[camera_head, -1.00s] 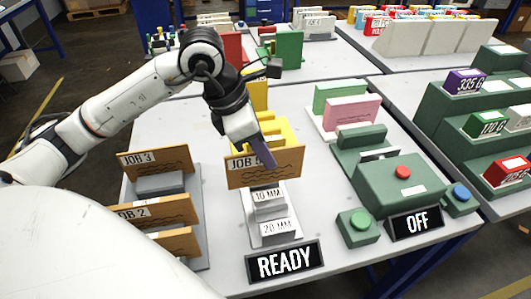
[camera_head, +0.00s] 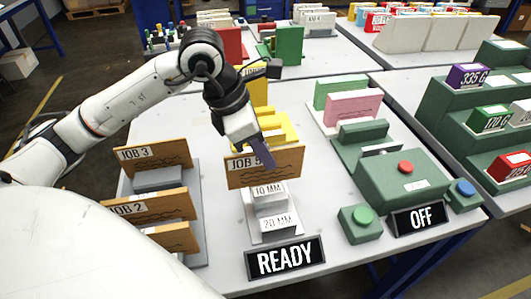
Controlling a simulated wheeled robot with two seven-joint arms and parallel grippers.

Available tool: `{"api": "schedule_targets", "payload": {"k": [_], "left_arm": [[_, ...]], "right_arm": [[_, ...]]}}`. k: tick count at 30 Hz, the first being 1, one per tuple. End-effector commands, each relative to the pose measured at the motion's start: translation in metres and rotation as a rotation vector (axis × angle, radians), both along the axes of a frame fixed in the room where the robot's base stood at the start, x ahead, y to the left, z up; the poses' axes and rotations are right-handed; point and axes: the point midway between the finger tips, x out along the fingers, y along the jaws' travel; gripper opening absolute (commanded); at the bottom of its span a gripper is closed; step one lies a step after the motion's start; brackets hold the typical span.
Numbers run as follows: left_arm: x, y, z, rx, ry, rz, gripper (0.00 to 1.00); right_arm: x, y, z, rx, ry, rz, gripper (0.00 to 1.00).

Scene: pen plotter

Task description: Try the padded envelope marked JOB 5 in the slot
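The padded envelope marked JOB 5 (camera_head: 285,170) is a brown upright sheet with a white label. My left gripper (camera_head: 265,158) reaches down from above and is shut on its top edge, with one finger showing in front of it and partly covering the label. The envelope stands just behind the grey stepped gauge (camera_head: 274,232) with steps labelled 10 MM and 20 MM. Its lower edge is close to the 10 MM step. The slot is hidden behind the envelope, so I cannot tell whether the edge is inside it. My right gripper is not in view.
A grey rack (camera_head: 195,205) at left holds brown envelopes, including JOB 3 (camera_head: 175,157) and JOB 2 (camera_head: 150,208). A READY sign (camera_head: 285,258) stands in front. At right are a green machine (camera_head: 385,185) with a red button, a green button (camera_head: 363,216) and an OFF sign (camera_head: 418,217).

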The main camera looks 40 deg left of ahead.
Motion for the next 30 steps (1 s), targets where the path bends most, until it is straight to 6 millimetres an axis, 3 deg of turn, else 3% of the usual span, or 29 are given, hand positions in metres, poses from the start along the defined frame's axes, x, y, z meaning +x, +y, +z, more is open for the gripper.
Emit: {"api": "schedule_targets", "payload": {"k": [30], "left_arm": [[0.0, 0.0, -0.021, 0.001, -0.001, 0.0, 0.0]], "right_arm": [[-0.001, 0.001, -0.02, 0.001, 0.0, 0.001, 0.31]]}}
